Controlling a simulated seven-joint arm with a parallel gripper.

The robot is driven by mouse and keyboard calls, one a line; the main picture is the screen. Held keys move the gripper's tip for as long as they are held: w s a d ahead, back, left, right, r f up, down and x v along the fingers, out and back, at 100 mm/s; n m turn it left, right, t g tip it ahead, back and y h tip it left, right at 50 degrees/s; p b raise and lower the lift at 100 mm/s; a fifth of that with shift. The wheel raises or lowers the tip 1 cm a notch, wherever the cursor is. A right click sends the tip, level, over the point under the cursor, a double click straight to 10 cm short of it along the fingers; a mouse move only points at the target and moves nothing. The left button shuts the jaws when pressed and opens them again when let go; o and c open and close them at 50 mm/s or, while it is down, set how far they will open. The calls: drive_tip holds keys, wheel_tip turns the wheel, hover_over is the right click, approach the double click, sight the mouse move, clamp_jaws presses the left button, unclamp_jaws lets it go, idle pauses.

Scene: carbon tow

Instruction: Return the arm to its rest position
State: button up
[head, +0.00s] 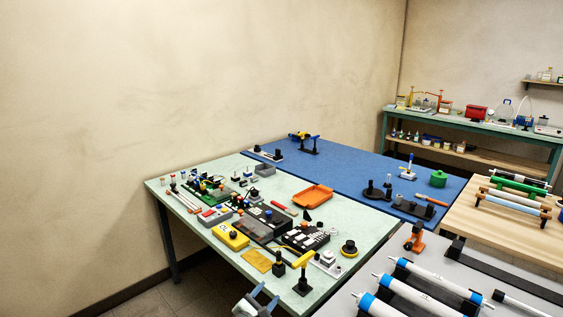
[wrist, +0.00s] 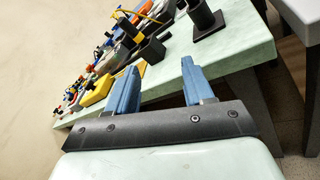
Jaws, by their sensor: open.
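My gripper (head: 256,298) shows at the bottom edge of the head view, just off the front edge of the pale green table (head: 345,222). In the wrist view my gripper (wrist: 158,88) has its two blue fingers well apart, with nothing between them. The table's front edge (wrist: 225,62) lies beyond the fingertips. Most of my arm is outside the head view.
Black stands (head: 303,285) and a yellow multimeter (head: 230,235) are near the table's front edge. An orange tray (head: 313,196) lies farther back. A blue mat (head: 350,170) adjoins behind. White rollers (head: 430,270) lie at right. Floor shows at lower left.

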drive_tip(key=s+d+f+m+g+y, duration=0.2)
drive_tip(key=s+f+m+g, duration=0.6)
drive_tip(key=f, duration=0.5)
drive_tip(key=s+d+f+m+g+y, duration=0.25)
drive_tip(key=s+f+m+g, duration=0.35)
drive_tip(key=s+f+m, duration=0.45)
drive_tip(key=s+d+f+m+g+y, duration=0.1)
drive_tip(key=s+d+f+m+g, duration=0.2)
drive_tip(key=s+d+f, duration=0.5)
drive_tip(key=s+d+f+m+g+y, duration=0.2)
drive_tip(key=s+d+f+g, duration=0.3)
drive_tip(key=s+d+f, duration=0.4)
drive_tip(key=s+m, duration=0.1)
drive_tip(key=s, duration=0.3)
drive_tip(key=shift+s+d, duration=0.15)
drive_tip(key=shift+d, duration=0.05)
drive_tip(key=shift+o, duration=0.2)
drive_tip(key=shift+f, duration=0.1)
